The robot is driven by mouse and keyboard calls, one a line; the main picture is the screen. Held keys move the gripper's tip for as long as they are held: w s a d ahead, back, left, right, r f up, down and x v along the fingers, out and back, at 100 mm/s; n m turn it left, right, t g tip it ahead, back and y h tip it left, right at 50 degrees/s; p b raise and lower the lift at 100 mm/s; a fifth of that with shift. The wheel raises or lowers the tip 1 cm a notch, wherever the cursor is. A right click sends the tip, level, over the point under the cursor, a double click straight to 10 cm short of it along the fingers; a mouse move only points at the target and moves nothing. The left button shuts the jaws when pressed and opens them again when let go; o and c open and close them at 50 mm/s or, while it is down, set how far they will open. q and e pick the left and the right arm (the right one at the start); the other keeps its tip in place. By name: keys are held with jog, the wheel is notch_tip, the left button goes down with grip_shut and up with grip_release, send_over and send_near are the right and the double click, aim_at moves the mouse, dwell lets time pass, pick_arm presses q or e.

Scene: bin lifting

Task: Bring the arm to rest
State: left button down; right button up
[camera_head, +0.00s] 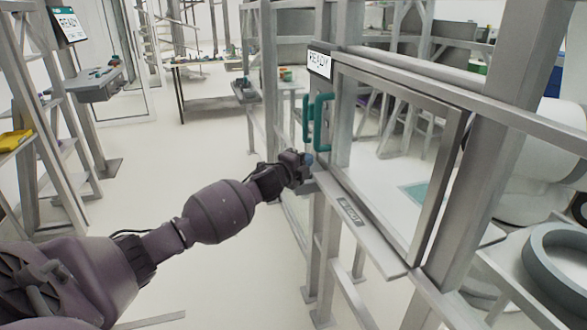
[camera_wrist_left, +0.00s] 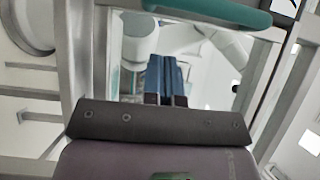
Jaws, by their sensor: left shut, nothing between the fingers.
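My left arm comes in from the lower left in the head view and reaches to the middle. Its left gripper (camera_head: 306,160) is at the left edge of a metal-framed window (camera_head: 398,105), just below the teal handles (camera_head: 318,120). I cannot tell whether it touches the frame. In the left wrist view the two blue fingers of the left gripper (camera_wrist_left: 167,80) are together with nothing between them. A teal handle (camera_wrist_left: 215,12) crosses the top of that view. My right gripper is in neither view.
A metal ledge (camera_head: 352,217) runs below the window. A grey ring (camera_head: 560,265) lies at the lower right. Metal racks stand at the left (camera_head: 45,110). The pale floor (camera_head: 185,150) between is open.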

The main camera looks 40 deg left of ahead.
pick_arm(q)
jog(key=s, duration=0.5)
jog(key=shift+s+r, duration=0.1)
jog(key=shift+s, duration=0.3)
jog(key=s+d+f+n+g, duration=0.2)
jog(key=s+d+f+n, duration=0.8)
jog(key=f, duration=0.2)
jog(key=s+d+f+n+g, duration=0.2)
jog(key=s+d+f+n, duration=0.1)
jog(key=s+f, duration=0.5)
jog(key=s+d+f+n+g, duration=0.2)
jog(key=s+f, duration=0.6)
jog(key=s, duration=0.7)
jog(key=shift+s+d+n+y, duration=0.35)
jog(key=shift+d+n, duration=0.35)
jog(key=shift+n, duration=0.5)
jog(key=shift+w, duration=0.1)
